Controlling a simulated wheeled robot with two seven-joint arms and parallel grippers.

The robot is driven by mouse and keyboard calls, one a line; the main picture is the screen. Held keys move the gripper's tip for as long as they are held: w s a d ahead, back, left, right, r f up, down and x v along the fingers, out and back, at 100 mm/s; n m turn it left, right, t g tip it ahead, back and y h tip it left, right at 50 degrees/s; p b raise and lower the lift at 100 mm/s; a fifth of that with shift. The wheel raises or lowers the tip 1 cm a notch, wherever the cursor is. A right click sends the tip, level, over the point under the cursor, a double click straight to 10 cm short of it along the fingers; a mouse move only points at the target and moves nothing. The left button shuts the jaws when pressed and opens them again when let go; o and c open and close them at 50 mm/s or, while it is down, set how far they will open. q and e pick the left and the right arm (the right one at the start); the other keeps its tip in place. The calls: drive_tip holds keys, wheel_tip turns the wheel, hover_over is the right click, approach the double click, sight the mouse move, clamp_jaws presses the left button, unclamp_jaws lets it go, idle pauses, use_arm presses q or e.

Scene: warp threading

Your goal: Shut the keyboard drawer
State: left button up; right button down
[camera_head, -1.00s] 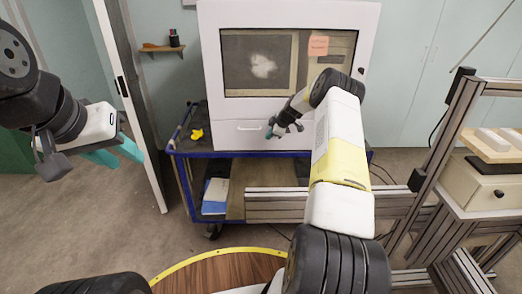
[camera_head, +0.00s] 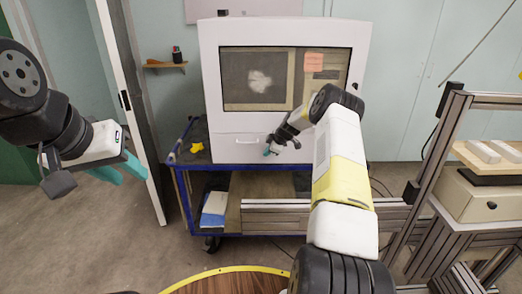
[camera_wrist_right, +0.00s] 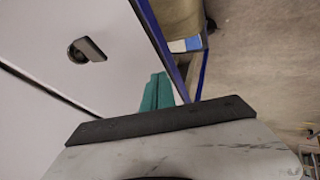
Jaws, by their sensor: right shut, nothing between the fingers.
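The white cabinet (camera_head: 212,90) stands on a blue-framed cart, with a dark window in its upper part. The keyboard drawer front (camera_head: 226,150) is the white panel below the window, with a small handle (camera_head: 247,141). The metal handle also shows in the right wrist view (camera_wrist_right: 90,49), beside a dark seam. My right gripper (camera_head: 268,152) is shut and empty, just right of and below the handle, close to the front; I cannot tell whether it touches. Its teal fingertips show in the right wrist view (camera_wrist_right: 157,92). My left gripper (camera_head: 120,169) is open and empty, far left.
The blue cart (camera_head: 262,167) carries the cabinet, with a yellow object (camera_head: 197,148) at its left. An aluminium frame (camera_head: 430,160) stands at the right, near a beige box (camera_head: 475,200). A round wooden top (camera_head: 232,284) is in front. An open door (camera_head: 130,90) is at left.

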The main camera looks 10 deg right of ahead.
drive_tip(key=v, duration=1)
drive_tip(key=s+a+r+m, duration=0.1)
drive_tip(key=s+a+r, duration=0.3)
drive_tip(key=s+r, duration=0.25)
drive_tip(key=s+a+r+m+h, duration=0.1)
drive_tip(key=s+a+r+m, duration=0.15)
drive_tip(key=s+r, duration=0.4)
drive_tip(key=s+a+r+m, duration=0.1)
drive_tip(key=s+a+r, duration=0.35)
drive_tip(key=r, duration=0.35)
drive_tip(key=s+a+r+m, duration=0.2)
drive_tip(key=s+m, duration=0.2)
drive_tip(key=s, duration=1.1)
drive_tip(key=s+a+r+m, duration=0.1)
drive_tip(key=s+m, duration=0.4)
drive_tip(key=s, duration=1)
drive_tip(key=shift+a+r, duration=0.4)
drive_tip(key=shift+r, duration=0.15)
